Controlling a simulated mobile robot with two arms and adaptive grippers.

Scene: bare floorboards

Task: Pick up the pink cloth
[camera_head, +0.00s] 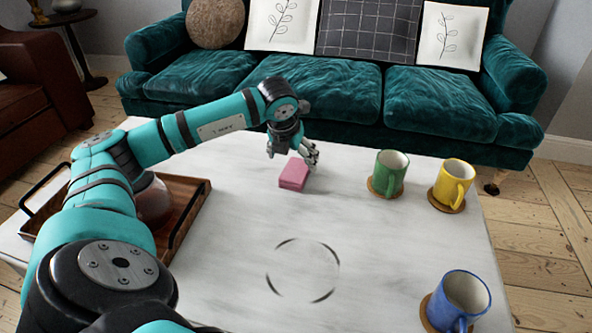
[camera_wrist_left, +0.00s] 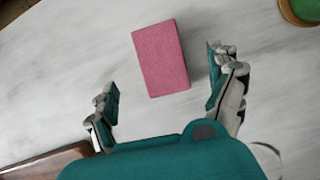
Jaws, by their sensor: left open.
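The pink cloth (camera_head: 294,173) is a small folded block lying on the white table (camera_head: 235,250). In the left wrist view the cloth (camera_wrist_left: 161,58) lies flat, just beyond the fingertips and between their lines. My left gripper (camera_head: 292,155) is open and empty, pointing down at the far side of the cloth. Its two fingers stand apart in the left wrist view (camera_wrist_left: 163,92), with no clear contact with the cloth. My right gripper is not in view.
A green mug (camera_head: 388,172), a yellow mug (camera_head: 453,183) and a blue mug (camera_head: 460,300) stand on coasters at the right. A wooden tray (camera_head: 190,212) holding a round vessel (camera_head: 152,200) is at the left. A teal sofa (camera_head: 330,95) stands behind the table. The table's middle is clear.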

